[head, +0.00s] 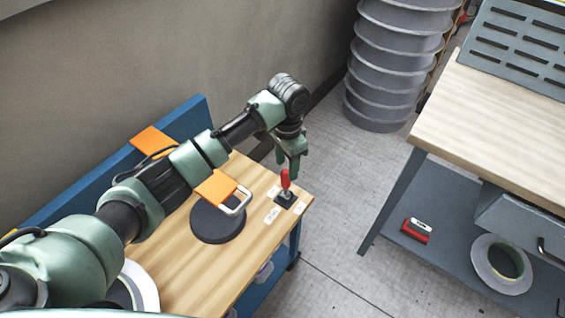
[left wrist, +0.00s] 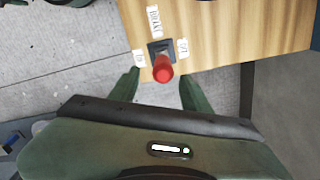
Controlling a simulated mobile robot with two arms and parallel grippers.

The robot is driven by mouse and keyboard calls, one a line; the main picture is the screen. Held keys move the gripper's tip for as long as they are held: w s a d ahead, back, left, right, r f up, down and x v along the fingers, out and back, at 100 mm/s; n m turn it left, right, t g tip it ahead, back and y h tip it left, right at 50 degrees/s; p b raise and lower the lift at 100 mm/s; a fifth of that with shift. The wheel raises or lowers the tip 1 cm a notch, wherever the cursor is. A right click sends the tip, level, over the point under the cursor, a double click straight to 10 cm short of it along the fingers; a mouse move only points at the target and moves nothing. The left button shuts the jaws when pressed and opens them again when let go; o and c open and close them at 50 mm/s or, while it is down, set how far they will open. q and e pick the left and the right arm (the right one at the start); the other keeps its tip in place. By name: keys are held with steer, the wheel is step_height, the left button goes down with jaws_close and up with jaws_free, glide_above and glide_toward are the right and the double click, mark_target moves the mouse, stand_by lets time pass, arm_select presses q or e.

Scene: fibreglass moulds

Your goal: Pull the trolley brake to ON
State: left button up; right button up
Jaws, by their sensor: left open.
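The trolley brake is a lever with a red knob (head: 285,180) on a small black base, set at the corner of the trolley's wooden top (head: 262,180). In the left wrist view the red knob (left wrist: 162,72) stands between the fingers, and white labels (left wrist: 153,20) surround the base; one seems to read BRAKE. My left gripper (head: 292,168) is over the lever, pointing down. In the left wrist view its two green fingers (left wrist: 158,88) are apart, one on each side of the knob, with gaps showing. My right gripper is not in view.
A dark round block with a metal handle (head: 235,205) and orange pieces (head: 152,140) are on the trolley near my left arm. A workbench (head: 490,120) stands right, with a tape roll (head: 500,262) on its lower shelf. Grey ducting (head: 385,70) stands behind. Floor between is clear.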

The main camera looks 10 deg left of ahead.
mark_target(286, 172)
arm_select(q)
steer(key=shift+w+a, duration=0.1)
steer(key=shift+w, duration=0.15)
steer(key=shift+w+f, duration=0.1)
steer(key=shift+f, duration=0.3)
steer(key=f, duration=0.3)
steer(key=shift+s+f, duration=0.25)
steer(key=shift+f, duration=0.05)
step_height(286, 172, down, 2)
steer(key=shift+f, duration=0.15)
steer(key=shift+w+f, duration=0.1)
steer(key=shift+f, duration=0.35)
jaws_close()
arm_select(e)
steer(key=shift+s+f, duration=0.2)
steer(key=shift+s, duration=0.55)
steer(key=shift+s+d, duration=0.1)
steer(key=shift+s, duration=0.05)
